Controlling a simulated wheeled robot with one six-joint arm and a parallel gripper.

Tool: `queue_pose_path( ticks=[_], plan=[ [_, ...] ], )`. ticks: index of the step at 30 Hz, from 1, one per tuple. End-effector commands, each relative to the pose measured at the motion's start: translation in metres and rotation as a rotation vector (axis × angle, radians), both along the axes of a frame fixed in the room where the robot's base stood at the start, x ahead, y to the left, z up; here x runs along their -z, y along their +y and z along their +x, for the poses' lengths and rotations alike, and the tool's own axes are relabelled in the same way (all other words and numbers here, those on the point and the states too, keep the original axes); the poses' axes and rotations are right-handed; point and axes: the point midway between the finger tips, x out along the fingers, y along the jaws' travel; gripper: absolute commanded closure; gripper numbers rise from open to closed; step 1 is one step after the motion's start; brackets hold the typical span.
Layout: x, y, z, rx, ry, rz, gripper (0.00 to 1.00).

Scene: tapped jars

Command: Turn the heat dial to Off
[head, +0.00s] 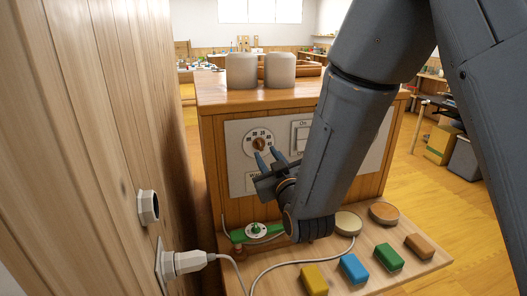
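A round brown dial (259,143) sits on a white disc with dark marks around it, on the pale panel of the wooden cabinet. I take it to be the heat dial; the marks are too small to read, so I cannot tell its setting. My gripper (268,157) is just below and slightly right of the dial, pointing up towards the panel. Its two fingers are apart with nothing between them. I cannot tell whether a fingertip touches the dial's disc.
A white switch (301,136) marked "On" is right of the dial, partly behind my arm. Two pale jars (242,70) stand on the cabinet. Coloured blocks (354,268) and a cable (290,262) lie on the shelf. A wooden wall (85,130) with a plug (183,263) stands close on the left.

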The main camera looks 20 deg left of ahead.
Motion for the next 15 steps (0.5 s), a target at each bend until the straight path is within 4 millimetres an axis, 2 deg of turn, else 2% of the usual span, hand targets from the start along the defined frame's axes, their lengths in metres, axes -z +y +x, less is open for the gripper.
queue_pose_path(
  ticks=[15],
  plan=[
    [0.0,0.02,0.033,0.001,-0.001,0.001,0.73]
  ],
)
